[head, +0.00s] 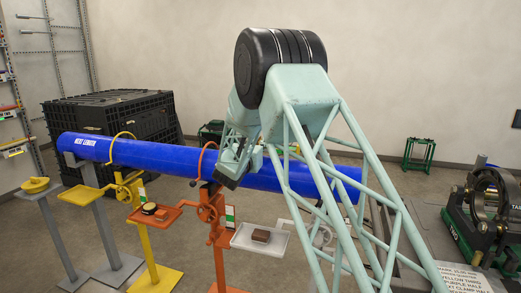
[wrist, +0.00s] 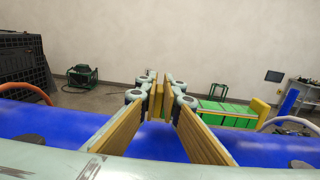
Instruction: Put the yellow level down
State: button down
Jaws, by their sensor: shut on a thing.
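My gripper (wrist: 156,95) is shut on a narrow yellow piece (wrist: 155,103) between its fingertips, which I take to be the yellow level. It is seen nearly end-on, so its length and tilt cannot be told. In the head view my gripper (head: 230,177) is over the blue pipe (head: 135,153), near the orange stand, and the level cannot be made out there. The blue pipe also lies below the fingers in the wrist view (wrist: 55,120). Whether the level touches the pipe cannot be told.
The pipe rests along grey, yellow (head: 133,196) and orange (head: 214,210) stands. A black crate (head: 128,125) stands behind. A dark clamp machine (head: 490,205) is at right.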

jog(key=shift+a+f, duration=0.1)
jog(key=shift+f, duration=1.35)
jog(key=shift+f+b, duration=0.15)
jog(key=shift+b, duration=0.2)
jog(key=c, duration=2.8)
grip_release()
jog(key=shift+s, duration=0.2)
jog(key=p+v, duration=0.1)
jog(key=v, duration=1)
jog(key=shift+s+a, duration=0.2)
jog(key=shift+s, duration=0.15)
jog(key=shift+r, duration=0.2)
